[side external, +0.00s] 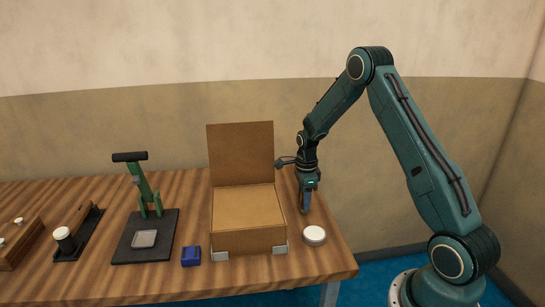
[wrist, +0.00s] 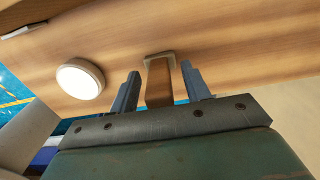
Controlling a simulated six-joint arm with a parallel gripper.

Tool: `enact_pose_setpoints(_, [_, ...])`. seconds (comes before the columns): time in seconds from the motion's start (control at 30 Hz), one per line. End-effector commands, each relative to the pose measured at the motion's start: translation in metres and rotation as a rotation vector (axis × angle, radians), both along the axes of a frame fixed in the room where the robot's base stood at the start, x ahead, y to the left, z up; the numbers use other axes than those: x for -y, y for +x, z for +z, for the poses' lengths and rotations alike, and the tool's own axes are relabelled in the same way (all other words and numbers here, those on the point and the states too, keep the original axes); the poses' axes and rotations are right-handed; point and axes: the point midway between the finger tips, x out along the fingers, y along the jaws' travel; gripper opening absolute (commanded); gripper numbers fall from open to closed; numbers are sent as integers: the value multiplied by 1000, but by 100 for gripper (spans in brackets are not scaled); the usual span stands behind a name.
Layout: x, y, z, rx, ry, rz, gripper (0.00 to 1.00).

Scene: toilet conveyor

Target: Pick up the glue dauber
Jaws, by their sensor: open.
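The glue dauber looks to be the small brown wooden handle (wrist: 159,86) with a paler block at its far end, standing on the table in the wrist view. My gripper (wrist: 160,92) is open, with one blue-grey finger on each side of the handle and a gap visible at both sides. In the side view my gripper (side external: 305,203) points down at the table's right end, just right of the open box. The dauber is hard to make out there, hidden by the fingers.
A round white-topped container (side external: 314,235) stands close in front of my gripper. An open cardboard box (side external: 249,241) with its lid raised is to the left. Further left are a blue block (side external: 191,256), a green-levered press (side external: 150,190) and a dark holder (side external: 68,240).

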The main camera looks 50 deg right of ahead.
Motion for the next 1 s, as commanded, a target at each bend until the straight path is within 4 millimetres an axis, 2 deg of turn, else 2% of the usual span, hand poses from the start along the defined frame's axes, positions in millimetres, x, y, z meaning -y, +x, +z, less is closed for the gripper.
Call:
enact_pose_setpoints(0.13, [0, 0, -7, 1, -1, 0, 47])
enact_pose_setpoints(0.6, [0, 0, -7, 1, -1, 0, 47])
enact_pose_setpoints(0.67, [0, 0, -7, 1, -1, 0, 37])
enact_pose_setpoints(0.8, [0, 0, -7, 1, -1, 0, 10])
enact_pose_setpoints(0.87, [0, 0, -7, 1, -1, 0, 0])
enact_pose_setpoints(1.0, [0, 0, -7, 1, -1, 0, 0])
